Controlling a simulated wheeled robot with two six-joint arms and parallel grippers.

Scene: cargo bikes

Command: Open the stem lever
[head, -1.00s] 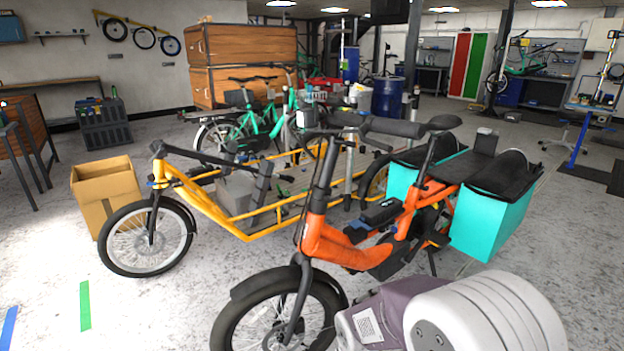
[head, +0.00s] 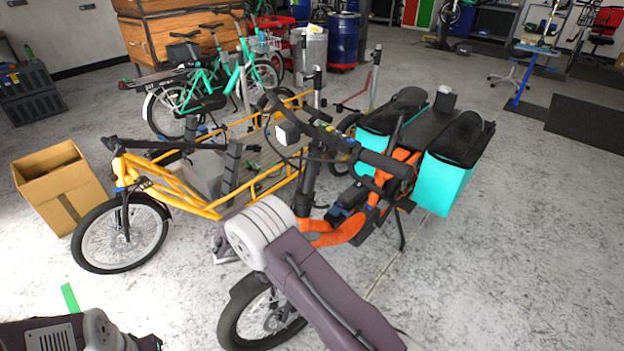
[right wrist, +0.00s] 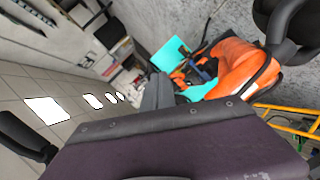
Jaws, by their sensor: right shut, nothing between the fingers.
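The orange cargo bike (head: 334,235) stands front centre in the head view, with its upright black stem (head: 308,188) under the handlebar. I cannot make out the stem lever itself. My right arm comes in from the bottom and bends in front of the bike's front end. My right gripper (head: 222,248) is mostly hidden behind that arm, left of the stem and apart from it. In the right wrist view its grey fingers (right wrist: 157,92) are together and empty, with the orange frame (right wrist: 237,70) beyond. Only part of my left arm shows at bottom left; its gripper is out of view.
A yellow cargo bike (head: 190,196) stands close on the left, with an open cardboard box (head: 68,192) beside it. Turquoise panniers (head: 445,183) hang at the orange bike's rear.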

